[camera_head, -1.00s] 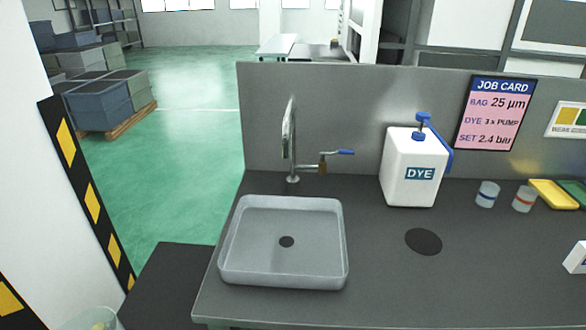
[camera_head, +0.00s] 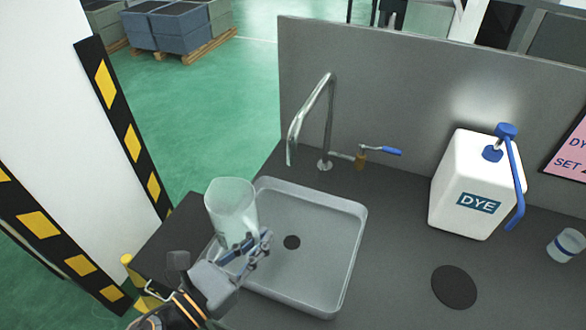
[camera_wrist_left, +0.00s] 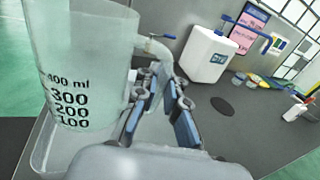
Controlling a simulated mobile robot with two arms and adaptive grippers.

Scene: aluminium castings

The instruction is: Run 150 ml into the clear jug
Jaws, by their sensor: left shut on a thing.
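The clear jug (camera_head: 230,205) is held by my left gripper (camera_head: 252,250) above the left edge of the sink. The gripper is shut on the jug at its handle side. In the left wrist view the jug (camera_wrist_left: 85,60) shows printed marks from 100 to 400 ml, and I see no liquid in it. The tap (camera_head: 328,120) stands behind the sink (camera_head: 345,260), its spout to the right of the jug and apart from it. Its blue lever (camera_head: 390,151) points right. No stream shows at the spout. My right gripper is not in view.
A white DYE container (camera_head: 465,175) with a blue pump stands right of the tap. A dark round disc (camera_head: 453,287) lies on the counter before it. A small blue-banded cup (camera_head: 566,245) is at the right edge. A grey panel (camera_head: 400,90) closes the back.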

